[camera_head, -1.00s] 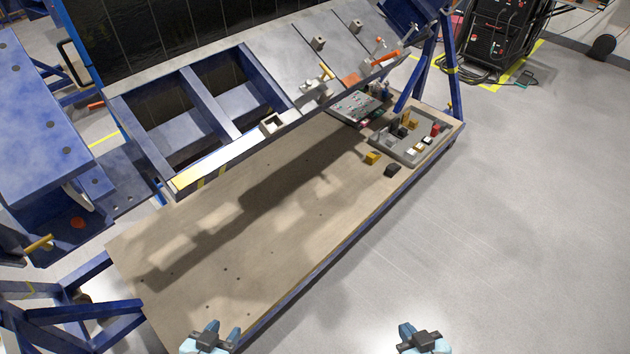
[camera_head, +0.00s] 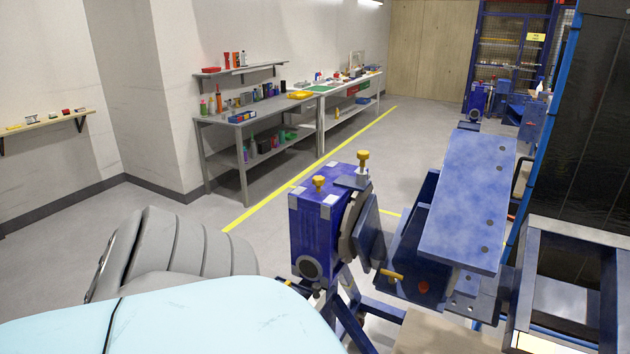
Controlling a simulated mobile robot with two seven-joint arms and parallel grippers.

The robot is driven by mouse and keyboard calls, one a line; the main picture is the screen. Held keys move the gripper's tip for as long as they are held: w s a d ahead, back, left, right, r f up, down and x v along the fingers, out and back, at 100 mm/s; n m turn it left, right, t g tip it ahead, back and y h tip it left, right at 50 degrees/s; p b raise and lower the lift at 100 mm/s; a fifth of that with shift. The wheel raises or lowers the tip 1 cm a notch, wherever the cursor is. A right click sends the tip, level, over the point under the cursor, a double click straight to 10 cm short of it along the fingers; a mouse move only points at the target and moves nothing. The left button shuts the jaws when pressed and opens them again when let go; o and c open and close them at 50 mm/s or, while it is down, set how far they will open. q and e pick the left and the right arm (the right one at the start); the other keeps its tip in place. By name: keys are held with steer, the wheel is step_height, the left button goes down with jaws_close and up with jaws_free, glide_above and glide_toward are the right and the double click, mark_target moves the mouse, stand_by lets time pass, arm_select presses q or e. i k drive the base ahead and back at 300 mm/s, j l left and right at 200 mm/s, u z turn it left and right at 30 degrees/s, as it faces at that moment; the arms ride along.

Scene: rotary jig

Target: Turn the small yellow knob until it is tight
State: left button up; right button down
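A blue gearbox-like housing (camera_head: 318,235) with pale corner plates stands at the centre on a blue stand. Two yellow knobs are on its top. The smaller, lower yellow knob (camera_head: 319,183) is on the left. The taller yellow knob (camera_head: 363,160) stands on a grey bracket at the right, beside a round grey plate (camera_head: 352,222). Whether either knob is tight cannot be told. Neither of my grippers is in view. My own grey and light blue arm parts fill the lower left.
A tilted blue jig plate (camera_head: 465,200) joins the housing on the right, with a yellow handle (camera_head: 392,274) below. Grey workbenches (camera_head: 246,120) line the back wall. The floor left of the housing is clear beyond my arm.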

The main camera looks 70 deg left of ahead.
mark_target(318, 181)
steer(key=u, duration=2.2)
